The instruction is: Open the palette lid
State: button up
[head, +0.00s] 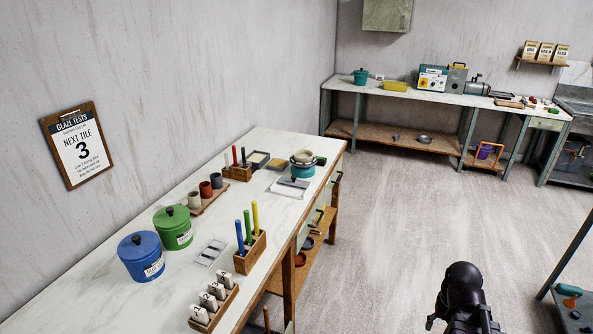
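No thing is clearly marked as the palette. A flat grey slab or box (293,185) with a dark bar on top lies near the right edge of the long white-topped bench; it looks closed, but is too small to be sure. A flat pale case (212,252) with dark sections lies farther forward on the same bench. Which of these, if either, is the palette I cannot tell. Part of my dark arm (463,285) rises at the bottom, right of the bench and apart from everything on it. Its fingers are not clearly visible.
The near bench (190,300) holds blue (141,257) and green (173,228) lidded pots, a block of coloured sticks (249,252), a tag rack (213,305) and a teal pot (303,168). Open floor (400,215) lies right of it. Another bench (430,95) stands at the back.

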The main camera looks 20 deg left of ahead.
aim_at(293, 180)
jog(key=u, duration=0.25)
jog(key=i, duration=1)
jog(key=u, duration=0.35)
